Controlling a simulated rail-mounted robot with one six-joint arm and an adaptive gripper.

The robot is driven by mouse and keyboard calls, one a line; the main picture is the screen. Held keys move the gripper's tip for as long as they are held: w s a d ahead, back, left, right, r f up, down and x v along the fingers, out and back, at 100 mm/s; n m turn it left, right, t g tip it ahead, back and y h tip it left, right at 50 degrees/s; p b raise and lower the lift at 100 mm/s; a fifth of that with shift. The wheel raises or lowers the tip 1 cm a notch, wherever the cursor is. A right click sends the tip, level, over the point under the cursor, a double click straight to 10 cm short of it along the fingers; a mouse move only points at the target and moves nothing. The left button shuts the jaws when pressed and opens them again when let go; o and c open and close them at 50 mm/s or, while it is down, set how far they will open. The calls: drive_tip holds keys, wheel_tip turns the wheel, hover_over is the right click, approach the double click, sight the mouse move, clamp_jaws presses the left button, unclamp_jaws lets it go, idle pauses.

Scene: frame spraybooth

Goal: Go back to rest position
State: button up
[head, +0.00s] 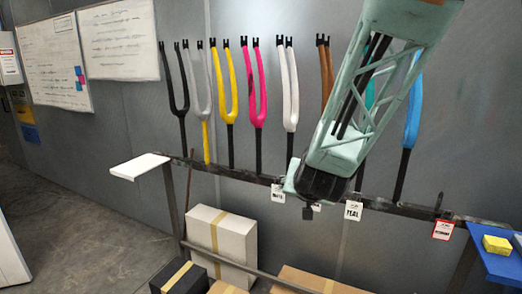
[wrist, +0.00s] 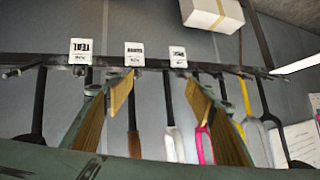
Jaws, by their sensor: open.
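My gripper (wrist: 160,82) is open and empty in the wrist view, its two tan-padded fingers spread apart with several hanging forks beyond them. In the head view my arm slants down across the rail (head: 232,172), and the fingers are hidden there. Forks stand in a row on the rail: black (head: 180,90), grey-and-yellow, yellow (head: 226,90), pink (head: 256,92), white (head: 289,90), brown (head: 326,75) and blue (head: 411,115). A teal fork is mostly hidden behind my arm.
White tags hang on the rail, one reading TEAL (head: 353,211), and a red-edged tag (head: 442,230) is at right. A white shelf (head: 140,166) is at left; a blue shelf (head: 492,262) holds a yellow sponge (head: 497,245). Boxes (head: 222,240) stand below. The left floor is clear.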

drive_tip(key=s+d+r+n+g+y, duration=0.15)
drive_tip(key=s+r, duration=0.25)
drive_tip(key=s, duration=0.6)
drive_tip(key=s+a+r+n+g+y, duration=0.1)
drive_tip(key=s+r+g, duration=0.15)
drive_tip(key=s, duration=0.75)
drive_tip(key=s+d+r+g+h, duration=0.1)
drive_tip(key=s+d, duration=0.3)
drive_tip(key=s, duration=1)
drive_tip(key=s+d+r+n+g+h, duration=0.1)
drive_tip(key=s+d, duration=0.3)
drive_tip(key=s, duration=1)
drive_tip(key=shift+g, duration=0.6)
